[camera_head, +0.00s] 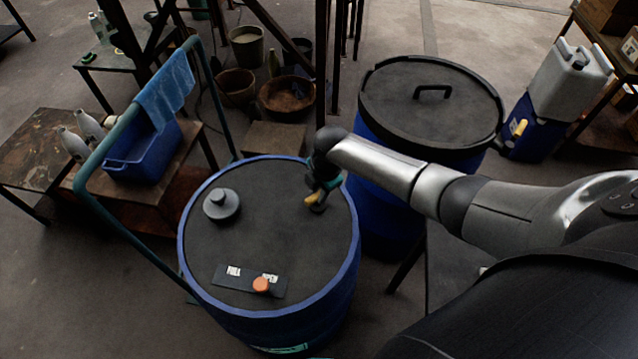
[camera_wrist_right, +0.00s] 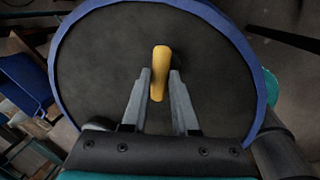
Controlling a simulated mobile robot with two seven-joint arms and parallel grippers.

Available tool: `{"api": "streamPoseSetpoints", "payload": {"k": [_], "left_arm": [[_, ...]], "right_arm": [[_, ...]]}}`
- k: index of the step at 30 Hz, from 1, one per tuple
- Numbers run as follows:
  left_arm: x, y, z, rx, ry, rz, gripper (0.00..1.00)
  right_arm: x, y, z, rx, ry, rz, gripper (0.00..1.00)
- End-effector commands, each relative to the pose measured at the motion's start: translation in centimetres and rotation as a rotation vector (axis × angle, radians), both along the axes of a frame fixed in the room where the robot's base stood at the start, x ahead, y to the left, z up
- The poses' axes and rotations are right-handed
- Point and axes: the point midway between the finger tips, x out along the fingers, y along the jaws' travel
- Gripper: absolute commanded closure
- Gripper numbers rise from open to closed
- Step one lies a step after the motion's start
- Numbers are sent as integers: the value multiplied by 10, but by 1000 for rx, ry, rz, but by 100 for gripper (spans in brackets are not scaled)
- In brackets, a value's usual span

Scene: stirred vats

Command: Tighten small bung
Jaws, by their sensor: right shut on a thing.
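The small bung (camera_head: 317,203) sits near the right rim of the blue drum's dark top (camera_head: 265,225). It has a yellow grip bar on a grey base, partly hidden by my right gripper (camera_head: 322,190) in the head view. In the right wrist view the yellow bar (camera_wrist_right: 160,62) stands between the two grey fingers of my right gripper (camera_wrist_right: 161,78). The fingers are shut on it. A larger grey bung (camera_head: 221,204) sits on the left part of the same top. My left gripper is out of view.
A label plate (camera_head: 248,282) with an orange knob (camera_head: 261,284) is on the drum top's near side. A second lidded drum (camera_head: 430,105) stands just behind, to the right. A green rail (camera_head: 120,140) with a blue cloth (camera_head: 165,88) runs at the left.

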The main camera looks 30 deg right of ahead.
Motion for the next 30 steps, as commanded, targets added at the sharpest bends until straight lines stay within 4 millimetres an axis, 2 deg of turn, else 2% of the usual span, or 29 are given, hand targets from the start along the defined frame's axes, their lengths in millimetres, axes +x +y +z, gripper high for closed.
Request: {"api": "streamPoseSetpoints", "payload": {"k": [1,12,21,30], "left_arm": [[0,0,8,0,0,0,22],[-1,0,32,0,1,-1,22],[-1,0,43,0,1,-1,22],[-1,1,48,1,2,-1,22]], "right_arm": [[0,0,4,-1,1,-45,100],[0,2,2,-1,1,-396,100],[0,2,1,-2,1,-642,100],[1,2,1,-2,1,-790,100]]}}
